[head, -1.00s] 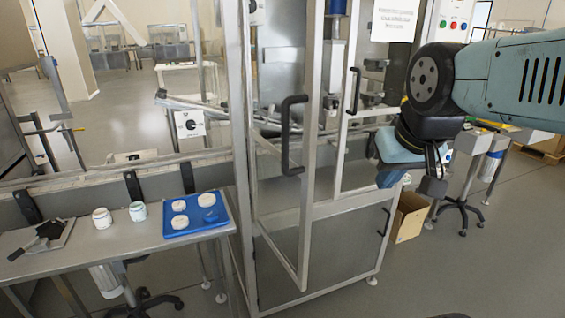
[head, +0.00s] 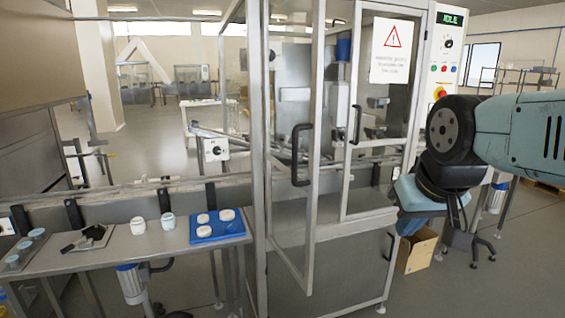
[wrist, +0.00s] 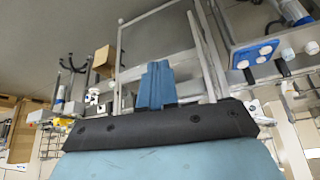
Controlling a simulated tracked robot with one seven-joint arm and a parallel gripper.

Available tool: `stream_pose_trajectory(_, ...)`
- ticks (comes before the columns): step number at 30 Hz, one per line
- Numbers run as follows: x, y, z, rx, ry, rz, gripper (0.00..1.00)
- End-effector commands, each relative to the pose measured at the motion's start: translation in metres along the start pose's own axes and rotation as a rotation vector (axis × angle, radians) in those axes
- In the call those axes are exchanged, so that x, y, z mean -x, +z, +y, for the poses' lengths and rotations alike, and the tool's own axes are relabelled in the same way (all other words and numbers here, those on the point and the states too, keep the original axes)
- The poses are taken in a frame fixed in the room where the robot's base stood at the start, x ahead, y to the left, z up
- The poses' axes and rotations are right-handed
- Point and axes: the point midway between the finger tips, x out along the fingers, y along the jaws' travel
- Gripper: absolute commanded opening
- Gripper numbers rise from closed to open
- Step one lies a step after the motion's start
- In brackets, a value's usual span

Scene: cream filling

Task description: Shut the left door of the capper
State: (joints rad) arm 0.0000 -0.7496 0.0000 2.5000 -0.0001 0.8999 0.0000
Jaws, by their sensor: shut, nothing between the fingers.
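The capper (head: 345,232) is a metal-framed, glazed cabinet in the middle of the head view. Its left door (head: 316,200) is glazed, with a black handle (head: 300,155), and stands ajar, its handle edge swung out towards me. The right door (head: 357,185), with its own black handle (head: 356,125), looks shut. My gripper (head: 411,222) is at the right, apart from the left door, beside the capper's front right side. Its blue fingers are together and empty in the wrist view (wrist: 155,85). The wrist view is upside down, with the capper's frame beyond the fingers.
A cardboard box (head: 418,250) sits on the floor right of the capper. A control panel (head: 447,50) rises behind my arm. Floor before the capper looks free.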

Motion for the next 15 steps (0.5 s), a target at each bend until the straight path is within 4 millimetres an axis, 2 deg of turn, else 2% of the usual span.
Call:
stream_pose_trajectory(4,0.001,-0.002,-0.001,0.002,0.002,-0.002,0.0)
stream_pose_trajectory(8,0.003,-0.014,-0.007,0.019,0.021,-0.026,0.0)
stream_pose_trajectory(11,0.006,-0.035,-0.016,0.042,0.056,-0.059,0.0)
stream_pose_trajectory(15,0.01,-0.072,-0.044,0.087,0.124,-0.105,0.0)
